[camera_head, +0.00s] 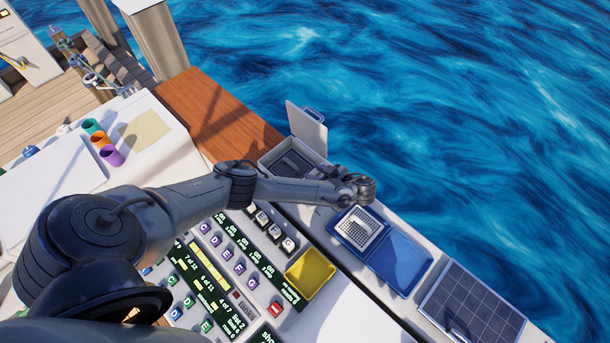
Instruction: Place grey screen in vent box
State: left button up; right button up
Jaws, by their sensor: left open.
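The grey screen (358,230), a light perforated panel, lies in the left part of a blue case (404,262). A grey box (262,166) with a raised lid and dark slats inside looks like the vent box; it stands at the deck's edge, up and left of the blue case. My left gripper (358,190) is open and empty, above the ledge between the grey box and the blue case. It is close to the screen but appears apart from it. My left forearm hides the near side of the grey box. My right gripper is not in view.
A yellow tray (310,273) and a keyed panel (225,265) lie below my left arm. A solar panel (472,305) is at the lower right. Coloured cups (101,141) stand at the left. Open water (470,110) lies beyond the ledge.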

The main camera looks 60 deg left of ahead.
pick_arm(q)
jog(key=s+d+f+m+h, duration=0.1)
jog(key=s+d+m, duration=0.1)
jog(key=d, duration=0.3)
jog(key=s+d+f+m+t+h, duration=0.1)
jog(key=s+d+m+h, duration=0.1)
jog(key=d, duration=0.3)
jog(key=s+d+f+m+t+h, duration=0.1)
jog(key=d+m, duration=0.3)
jog(key=d, duration=0.2)
jog(key=shift+s+d+f+h, duration=0.1)
jog(key=shift+s+f+h, duration=0.3)
jog(key=s+d+r+m+t+h, duration=0.25)
jog(key=s+d+m+h, duration=0.2)
jog(key=d, duration=0.35)
jog(key=s+a+r+m+t+h, duration=0.2)
jog(key=s+a+r+m, duration=0.3)
jog(key=s+r+m, duration=0.5)
jog(key=shift+s+r+h, duration=0.2)
jog(key=shift+s+h, duration=0.05)
jog(key=shift+h, duration=0.1)
jog(key=shift+r, duration=0.1)
notch_tip(320, 180, up, 11)
jog(key=p, duration=1.1)
